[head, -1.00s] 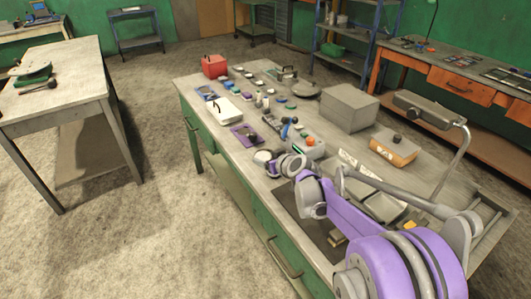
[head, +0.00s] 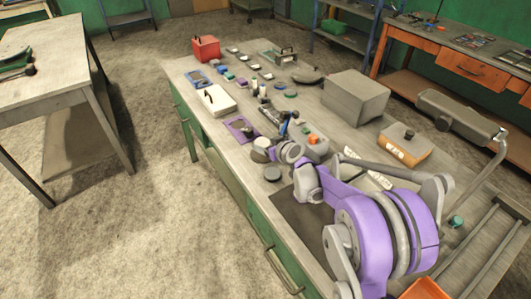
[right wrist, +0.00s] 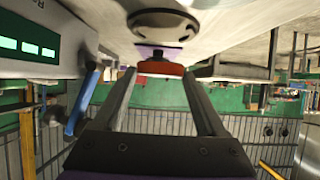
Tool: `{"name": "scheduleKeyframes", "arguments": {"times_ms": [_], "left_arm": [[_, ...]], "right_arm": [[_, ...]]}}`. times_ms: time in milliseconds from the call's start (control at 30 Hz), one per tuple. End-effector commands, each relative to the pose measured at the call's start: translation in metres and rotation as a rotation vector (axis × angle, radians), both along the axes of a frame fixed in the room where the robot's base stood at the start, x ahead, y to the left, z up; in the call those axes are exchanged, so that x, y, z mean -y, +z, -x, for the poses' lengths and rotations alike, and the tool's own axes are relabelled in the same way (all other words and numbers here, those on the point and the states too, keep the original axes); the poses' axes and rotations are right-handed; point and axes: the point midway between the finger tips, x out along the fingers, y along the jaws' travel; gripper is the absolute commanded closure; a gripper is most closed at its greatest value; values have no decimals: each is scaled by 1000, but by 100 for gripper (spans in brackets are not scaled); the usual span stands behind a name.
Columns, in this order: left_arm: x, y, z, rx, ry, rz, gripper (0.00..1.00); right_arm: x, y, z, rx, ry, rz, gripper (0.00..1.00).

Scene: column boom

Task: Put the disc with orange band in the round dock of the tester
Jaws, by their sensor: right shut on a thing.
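A grey housing with green lit displays, seemingly the tester (right wrist: 38,52), stands at the left. The held disc cannot be made out there. My left gripper is not in view.
The bench holds a purple plate (head: 238,127), a white box (head: 218,102), a red box (head: 205,49), a large grey box (head: 355,97) and an orange-fronted box (head: 405,146). A blue handle (right wrist: 82,103) is close to my fingers.

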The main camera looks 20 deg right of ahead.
Motion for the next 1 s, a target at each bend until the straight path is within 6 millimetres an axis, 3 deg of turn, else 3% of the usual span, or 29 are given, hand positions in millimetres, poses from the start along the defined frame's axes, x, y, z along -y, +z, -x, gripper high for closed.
{"name": "scheduleKeyframes", "arguments": {"times_ms": [333,700,733,833,1000], "left_arm": [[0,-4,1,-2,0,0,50],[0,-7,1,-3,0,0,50],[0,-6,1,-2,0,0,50],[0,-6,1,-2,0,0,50],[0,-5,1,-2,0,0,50]], "right_arm": [[0,-38,0,1,-1,0,100],[0,-43,0,1,-1,0,100],[0,-43,0,0,0,0,21],[0,-42,0,0,0,0,3],[0,-42,0,0,0,0,0]]}}
